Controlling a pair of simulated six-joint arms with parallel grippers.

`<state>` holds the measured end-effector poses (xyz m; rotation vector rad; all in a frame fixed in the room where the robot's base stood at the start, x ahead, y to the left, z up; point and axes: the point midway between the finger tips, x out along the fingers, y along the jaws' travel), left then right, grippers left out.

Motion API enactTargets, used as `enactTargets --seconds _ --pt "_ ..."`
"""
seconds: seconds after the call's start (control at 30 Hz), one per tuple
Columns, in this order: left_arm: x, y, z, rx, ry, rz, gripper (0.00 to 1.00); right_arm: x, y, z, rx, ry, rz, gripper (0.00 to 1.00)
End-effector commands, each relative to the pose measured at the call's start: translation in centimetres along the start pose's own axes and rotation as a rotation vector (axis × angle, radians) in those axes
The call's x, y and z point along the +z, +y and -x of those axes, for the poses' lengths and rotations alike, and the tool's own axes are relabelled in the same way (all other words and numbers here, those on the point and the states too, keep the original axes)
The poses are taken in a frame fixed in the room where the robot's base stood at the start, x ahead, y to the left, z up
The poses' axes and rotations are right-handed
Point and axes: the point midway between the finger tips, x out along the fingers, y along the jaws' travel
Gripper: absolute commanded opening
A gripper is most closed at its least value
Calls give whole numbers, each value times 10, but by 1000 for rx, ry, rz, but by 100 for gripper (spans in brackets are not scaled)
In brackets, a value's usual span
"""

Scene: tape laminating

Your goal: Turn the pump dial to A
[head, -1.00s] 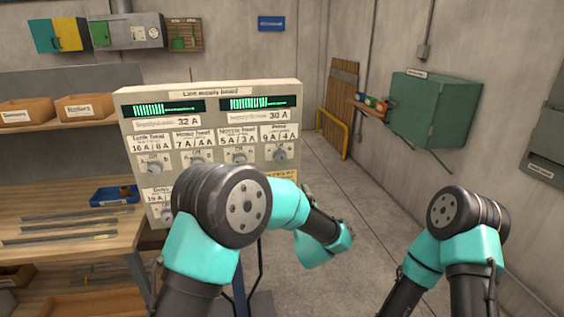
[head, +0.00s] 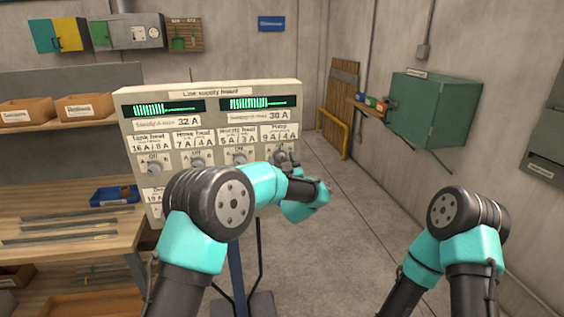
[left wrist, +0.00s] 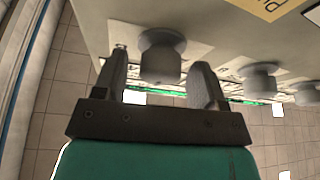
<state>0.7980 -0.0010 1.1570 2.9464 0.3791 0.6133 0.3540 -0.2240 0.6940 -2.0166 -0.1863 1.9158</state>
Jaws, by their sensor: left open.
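The pump dial is the rightmost in the top row of the board, below the "Pump" label (head: 281,132). In the head view my left gripper (head: 284,156) is in front of it and largely hides it. In the left wrist view a grey round dial (left wrist: 161,58) sits between the two fingers of my open left gripper (left wrist: 163,82), with a gap to the finger on the right. The dial's pointer and letters cannot be read. My right arm shows at the right, but its gripper is out of view.
The supply board (head: 210,90) carries other dials, including one (head: 239,158) left of the pump dial; neighbouring dials (left wrist: 259,80) show in the left wrist view. A workbench (head: 70,215) with a blue tray (head: 115,195) stands at the left. The floor right of the board is clear.

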Motion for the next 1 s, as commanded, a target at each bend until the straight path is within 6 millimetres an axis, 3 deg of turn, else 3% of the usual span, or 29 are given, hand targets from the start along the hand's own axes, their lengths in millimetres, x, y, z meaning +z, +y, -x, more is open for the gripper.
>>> enactTargets --seconds 0.17,0.7,1.0 --pt "0 0 0 0 0 0 65 0 0 0 0 0 0 0" --pt "0 0 0 0 0 1 16 0 0 0 0 0 0 0" --pt "0 0 1 -12 -1 28 16 0 0 0 0 0 0 0"
